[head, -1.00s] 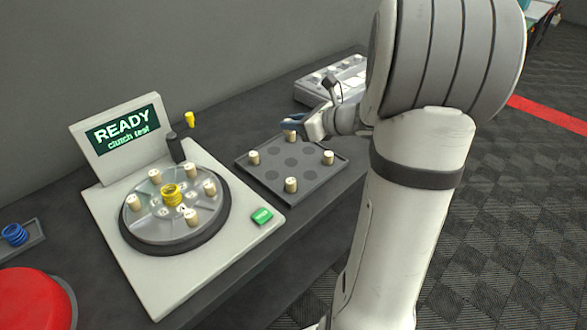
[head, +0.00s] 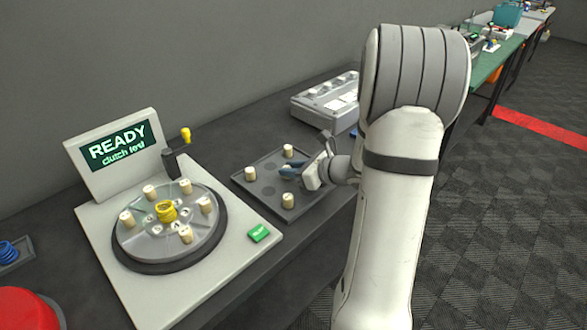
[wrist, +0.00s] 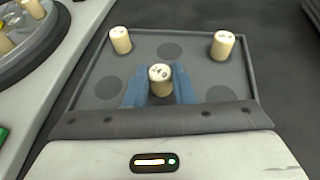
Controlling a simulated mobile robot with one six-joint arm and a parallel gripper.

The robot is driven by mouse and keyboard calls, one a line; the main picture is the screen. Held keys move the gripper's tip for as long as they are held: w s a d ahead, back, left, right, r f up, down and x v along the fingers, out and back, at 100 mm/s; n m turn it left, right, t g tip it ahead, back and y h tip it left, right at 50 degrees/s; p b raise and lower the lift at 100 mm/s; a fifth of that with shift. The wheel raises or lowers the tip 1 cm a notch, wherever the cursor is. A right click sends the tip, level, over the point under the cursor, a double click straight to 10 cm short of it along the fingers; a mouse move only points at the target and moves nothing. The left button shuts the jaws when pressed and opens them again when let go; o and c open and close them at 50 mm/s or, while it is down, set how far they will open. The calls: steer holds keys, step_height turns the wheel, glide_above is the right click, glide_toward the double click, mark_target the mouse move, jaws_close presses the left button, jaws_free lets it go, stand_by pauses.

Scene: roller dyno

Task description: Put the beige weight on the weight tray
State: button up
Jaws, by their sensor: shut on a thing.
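The weight tray (head: 262,199) is a dark grey square plate with round spots, right of the dyno. My gripper (head: 291,170) is over the tray in the head view. In the wrist view its blue fingers (wrist: 160,90) are shut on a beige weight (wrist: 161,80), a short upright cylinder with markings on its top. I cannot tell whether this weight touches the tray. Other beige weights stand upright on the tray, one at the upper left (wrist: 120,40) and one at the upper right (wrist: 222,46) in the wrist view. My gripper hides part of the tray.
A grey case (head: 325,105) stands behind the tray.

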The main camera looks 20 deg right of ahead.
steer(key=shift+f, duration=0.2)
steer(key=o, duration=0.9)
steer(key=shift+o, duration=0.2)
steer(key=shift+r, duration=0.1)
